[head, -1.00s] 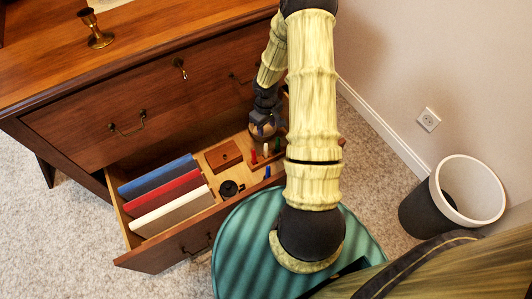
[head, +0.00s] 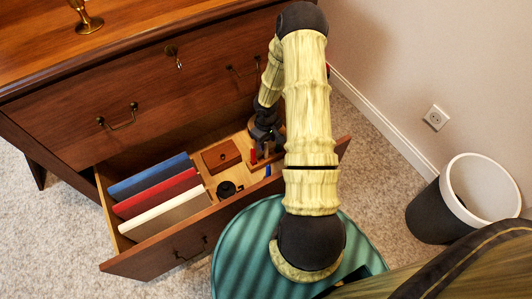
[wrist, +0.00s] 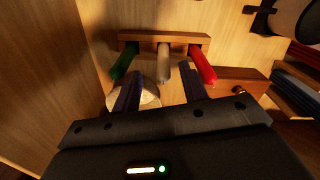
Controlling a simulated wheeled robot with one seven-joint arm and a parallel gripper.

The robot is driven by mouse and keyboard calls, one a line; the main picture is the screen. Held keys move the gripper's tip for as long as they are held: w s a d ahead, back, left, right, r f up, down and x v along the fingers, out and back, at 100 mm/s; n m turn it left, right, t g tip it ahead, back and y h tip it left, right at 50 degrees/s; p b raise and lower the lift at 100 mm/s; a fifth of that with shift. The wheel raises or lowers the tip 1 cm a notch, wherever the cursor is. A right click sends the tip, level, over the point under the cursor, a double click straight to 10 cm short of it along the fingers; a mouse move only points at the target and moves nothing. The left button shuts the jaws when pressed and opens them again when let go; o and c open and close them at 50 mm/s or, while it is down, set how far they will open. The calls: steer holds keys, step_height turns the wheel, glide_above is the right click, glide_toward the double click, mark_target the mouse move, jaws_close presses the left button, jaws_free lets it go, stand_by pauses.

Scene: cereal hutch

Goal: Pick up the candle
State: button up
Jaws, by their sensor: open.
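Candle-like sticks show in the wrist view at a small wooden rack (wrist: 185,38): a green one (wrist: 122,63), a pale one (wrist: 163,62) and a red one (wrist: 203,66). I cannot tell which one the task means. My gripper (wrist: 158,76) is open and points down into the drawer. Its fingers straddle the line of the pale stick, with no visible contact. A cream round thing (wrist: 149,97) lies partly behind the left finger. In the head view my gripper (head: 265,138) is over the drawer's back right and hides part of the rack; a red stick (head: 253,157) shows beside it.
The open drawer (head: 150,262) also holds a wooden box (head: 221,156), a black object (head: 228,189), and blue (head: 150,176), red (head: 155,194) and white (head: 165,214) books. A brass candlestick (head: 87,22) stands on the dresser top. A bin (head: 437,211) is at right.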

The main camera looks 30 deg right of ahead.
mark_target(266, 149)
steer(key=shift+f, duration=0.1)
steer(key=f+b, duration=0.4)
steer(key=f, duration=0.1)
steer(key=shift+a, duration=0.2)
stand_by(0.4)
jaws_close()
